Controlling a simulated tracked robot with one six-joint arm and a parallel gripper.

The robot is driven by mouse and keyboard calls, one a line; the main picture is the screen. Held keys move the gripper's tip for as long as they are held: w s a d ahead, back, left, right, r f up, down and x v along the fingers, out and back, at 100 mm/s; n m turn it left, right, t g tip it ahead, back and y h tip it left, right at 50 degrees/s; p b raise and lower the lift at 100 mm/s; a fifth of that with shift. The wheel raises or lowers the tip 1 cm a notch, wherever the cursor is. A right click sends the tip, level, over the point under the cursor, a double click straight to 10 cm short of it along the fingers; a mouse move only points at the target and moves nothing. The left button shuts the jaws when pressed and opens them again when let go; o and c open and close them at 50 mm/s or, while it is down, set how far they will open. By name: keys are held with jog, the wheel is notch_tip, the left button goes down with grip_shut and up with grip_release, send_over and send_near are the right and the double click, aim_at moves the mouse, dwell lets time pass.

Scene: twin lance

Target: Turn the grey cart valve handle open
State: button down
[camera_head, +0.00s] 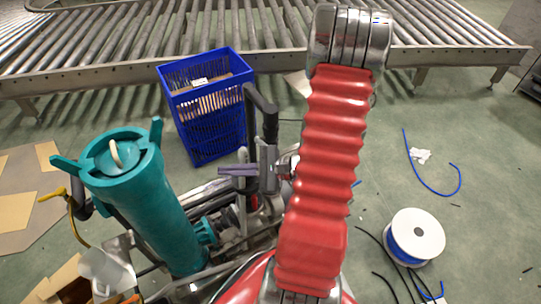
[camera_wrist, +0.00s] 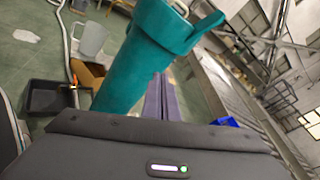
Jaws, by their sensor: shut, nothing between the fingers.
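My gripper (camera_head: 224,171) shows in the head view as a pair of slim purple-grey fingers. They point left toward the teal cylinder, with a gap between. In the wrist view its fingers (camera_wrist: 158,80) lie together, shut and empty, beside the cylinder. The teal cylinder (camera_head: 172,214) stands tilted on the cart (camera_head: 232,238) and also fills the upper middle of the wrist view (camera_wrist: 145,60). I cannot pick out the grey valve handle for certain in either view. My red arm and the cylinder cover parts of the cart.
A blue crate (camera_head: 208,120) stands behind the cart, before a roller conveyor (camera_head: 130,60). A yellow lever (camera_head: 52,194) sticks out left of the cylinder. A grey jug (camera_head: 106,272) is at lower left. A cable spool (camera_head: 414,236) and loose cables lie right; some floor there is clear.

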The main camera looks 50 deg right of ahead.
jog(key=s+d+f+m+t+h, duration=0.1)
jog(key=s+d+f+m+h, duration=0.4)
jog(key=d, duration=0.4)
jog(key=s+d+f+m+t+h, duration=0.2)
jog(key=s+d+f+m+h, duration=0.2)
jog(key=d+f+m+h, duration=0.4)
jog(key=shift+s+d+f+m, duration=0.3)
jog(key=shift+s+d+f, duration=0.1)
jog(key=shift+f, duration=0.3)
jog(key=shift+w, duration=0.15)
jog(key=w+d+r, duration=0.2)
jog(key=w, duration=0.9)
jog(key=shift+r, duration=0.2)
jog(key=shift+d, duration=0.1)
